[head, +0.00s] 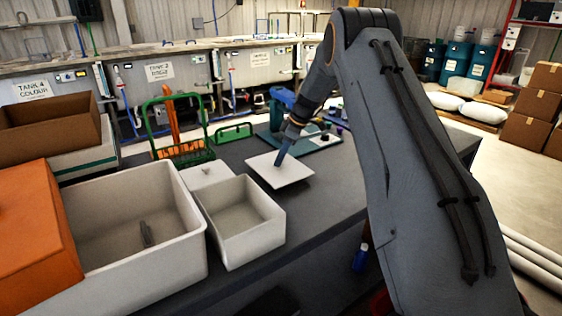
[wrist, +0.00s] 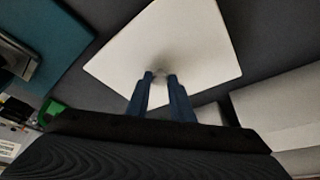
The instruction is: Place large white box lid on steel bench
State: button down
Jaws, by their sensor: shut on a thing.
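The large white lid (head: 293,173) is a flat square panel over the dark bench top (head: 325,185), right of the open white box. My gripper (head: 281,158) comes down on the lid's middle from above and is shut on it.
An open white box (head: 240,246) stands left of the lid, with a smaller white lid (head: 205,176) behind it. A larger white bin (head: 150,277) and an orange box (head: 35,245) stand further left. A green rack (head: 183,150) and teal tray (head: 318,140) lie behind.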

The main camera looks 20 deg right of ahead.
jog(key=shift+f, duration=1.2)
jog(key=shift+f, duration=0.15)
jog(key=c, duration=1.6)
grip_release()
jog(key=shift+o, duration=0.2)
jog(key=b+v, duration=0.3)
jog(key=v, duration=0.9)
jog(key=shift+b, duration=0.3)
